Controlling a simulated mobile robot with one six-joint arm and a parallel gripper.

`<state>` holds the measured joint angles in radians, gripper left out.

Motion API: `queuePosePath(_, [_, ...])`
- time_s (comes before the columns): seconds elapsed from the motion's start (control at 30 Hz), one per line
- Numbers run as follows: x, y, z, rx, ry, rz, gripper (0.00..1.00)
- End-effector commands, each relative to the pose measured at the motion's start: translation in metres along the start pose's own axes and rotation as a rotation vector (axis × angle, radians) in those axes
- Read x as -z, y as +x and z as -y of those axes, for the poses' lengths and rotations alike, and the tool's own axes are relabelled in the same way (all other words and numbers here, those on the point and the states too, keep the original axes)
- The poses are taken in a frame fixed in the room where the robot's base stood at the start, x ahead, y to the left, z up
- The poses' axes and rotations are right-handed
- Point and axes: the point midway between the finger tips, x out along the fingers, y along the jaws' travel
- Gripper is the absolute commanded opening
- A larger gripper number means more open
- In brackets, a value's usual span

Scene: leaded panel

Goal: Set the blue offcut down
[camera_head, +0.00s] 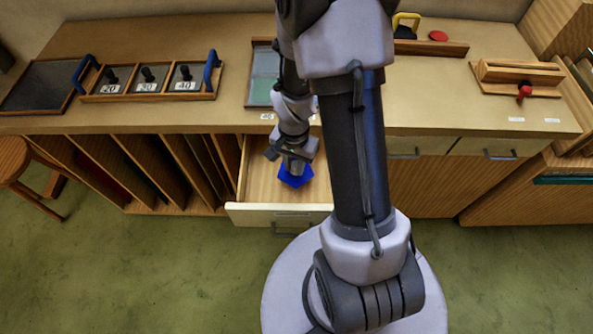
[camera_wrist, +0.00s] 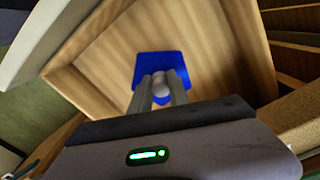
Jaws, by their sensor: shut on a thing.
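The blue offcut (camera_head: 296,175) is a flat blue piece at the end of my gripper (camera_head: 292,163). In the wrist view the blue offcut (camera_wrist: 146,64) shows beyond the fingertips of my gripper (camera_wrist: 160,88), which are shut on it. The gripper points down into an open wooden drawer (camera_head: 262,209). The drawer floor (camera_wrist: 213,50) around the offcut looks bare in the wrist view. I cannot tell whether the offcut touches the drawer floor. My gripper hides part of the offcut.
The workbench (camera_head: 225,42) runs above the drawer. On it stand a rack with numbered compartments (camera_head: 148,86) and blue handles, a panel at the middle (camera_head: 263,75), and a wooden fixture with a red knob (camera_head: 524,90). Vertical slots (camera_head: 160,170) lie left of the drawer.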

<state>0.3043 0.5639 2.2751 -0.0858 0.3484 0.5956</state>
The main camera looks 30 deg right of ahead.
Motion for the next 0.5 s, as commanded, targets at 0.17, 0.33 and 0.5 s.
queuePosePath(0.17, [0.0, 0.035, 0.0, 0.0, -0.001, 0.001, 0.0])
queuePosePath(0.33, [0.0, 0.034, 0.0, 0.001, -0.002, -0.001, 0.0])
queuePosePath(0.5, [0.0, 0.038, 0.0, 0.001, -0.003, -0.001, 0.0])
